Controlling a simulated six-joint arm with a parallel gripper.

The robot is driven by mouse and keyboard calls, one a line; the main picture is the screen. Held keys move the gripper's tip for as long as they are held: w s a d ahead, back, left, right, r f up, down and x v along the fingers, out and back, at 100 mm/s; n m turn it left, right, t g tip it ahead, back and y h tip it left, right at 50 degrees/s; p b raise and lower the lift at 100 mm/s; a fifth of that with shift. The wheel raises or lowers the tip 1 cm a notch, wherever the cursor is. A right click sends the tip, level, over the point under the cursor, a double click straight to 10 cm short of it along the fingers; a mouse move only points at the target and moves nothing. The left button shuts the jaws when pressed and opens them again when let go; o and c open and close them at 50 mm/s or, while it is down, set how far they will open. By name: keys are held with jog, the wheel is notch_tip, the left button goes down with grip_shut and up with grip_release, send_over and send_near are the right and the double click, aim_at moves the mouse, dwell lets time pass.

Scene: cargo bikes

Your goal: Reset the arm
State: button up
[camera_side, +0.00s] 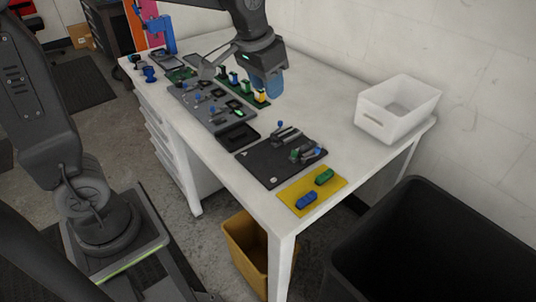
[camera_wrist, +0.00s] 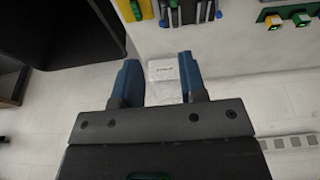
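My gripper (camera_side: 268,84) hangs from the arm above the back part of the white table (camera_side: 310,105), with its blue fingers pointing down. In the wrist view my gripper (camera_wrist: 160,75) shows two blue fingers standing well apart, with nothing held between them. A pale box shape, which looks like the white bin (camera_wrist: 162,70), shows in the gap, farther off than the fingers. In the side view the fingers overlap, so the gap cannot be seen there.
A grey tool board (camera_side: 212,118), a black board with parts (camera_side: 270,168) and a yellow mat (camera_side: 300,181) with blue and green pieces lie along the table. The white bin (camera_side: 378,127) stands at the right. A large black bin (camera_side: 390,255) is on the floor.

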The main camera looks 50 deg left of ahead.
jog(key=s+f+t, duration=0.1)
jog(key=s+t, duration=0.1)
jog(key=s, duration=1.5)
jog(key=shift+s+a+t, duration=0.15)
jog(key=shift+a+t, duration=0.1)
jog(key=shift+t, duration=0.05)
dwell(3.3)
